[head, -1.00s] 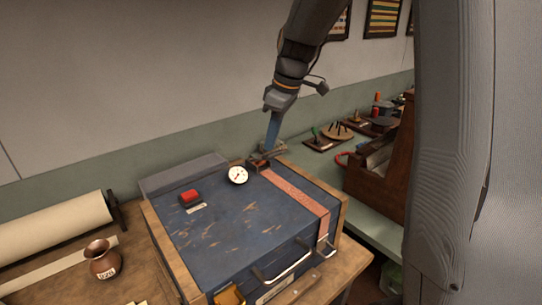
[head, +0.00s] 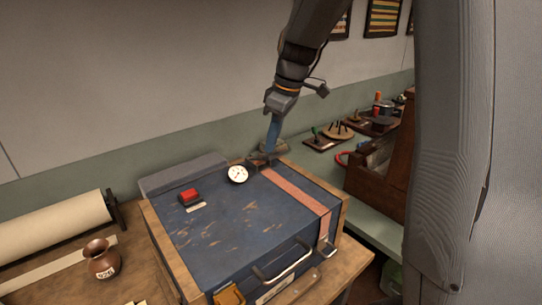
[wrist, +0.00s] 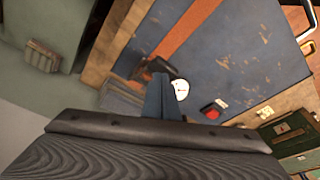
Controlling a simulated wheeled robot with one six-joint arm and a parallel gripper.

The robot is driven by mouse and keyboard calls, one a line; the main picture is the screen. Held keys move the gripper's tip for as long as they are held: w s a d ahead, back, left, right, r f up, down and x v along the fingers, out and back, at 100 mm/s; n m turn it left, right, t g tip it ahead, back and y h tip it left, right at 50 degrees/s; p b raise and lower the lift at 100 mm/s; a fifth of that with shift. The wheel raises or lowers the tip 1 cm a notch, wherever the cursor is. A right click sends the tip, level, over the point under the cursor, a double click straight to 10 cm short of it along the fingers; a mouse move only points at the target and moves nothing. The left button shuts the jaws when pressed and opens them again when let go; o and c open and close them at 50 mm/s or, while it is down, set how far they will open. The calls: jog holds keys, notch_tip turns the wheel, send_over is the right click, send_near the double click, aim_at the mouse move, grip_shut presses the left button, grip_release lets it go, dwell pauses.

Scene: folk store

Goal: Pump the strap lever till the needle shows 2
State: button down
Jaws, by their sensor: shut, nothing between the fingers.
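A blue worn case (head: 235,225) lies on the wooden bench with a salmon strap (head: 300,193) across its right side. The dark strap lever (head: 257,162) is at the strap's far end; its exact angle is hard to tell. A white round gauge (head: 237,174) sits beside it and also shows in the wrist view (wrist: 181,90). Its needle is too small to read. My gripper (head: 268,154) is shut and empty, pointing down at the lever, its tips beside or touching it. In the wrist view its blue fingers (wrist: 160,97) partly cover the lever.
A red button (head: 188,196) is on the case lid. A metal handle (head: 282,263) is on its front. A copper jug (head: 102,259) and paper roll (head: 55,228) stand left. A wooden rack (head: 378,175) stands right. The wall rises close behind the case.

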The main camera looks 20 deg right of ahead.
jog(key=shift+s+d+f+b, duration=0.1)
jog(key=shift+s+f+b, duration=0.1)
jog(key=shift+f+b, duration=1.2)
jog(key=shift+f+p, duration=0.4)
jog(key=shift+p, duration=0.1)
jog(key=p+v, duration=0.2)
jog(key=v, duration=0.1)
jog(key=a+p+v, duration=0.1)
jog(key=p+v, duration=0.1)
jog(key=v, duration=0.1)
jog(key=w+p+v, duration=0.1)
jog(key=p+v, duration=0.1)
jog(key=shift+a+r, duration=0.25)
jog(key=shift+r, duration=0.4)
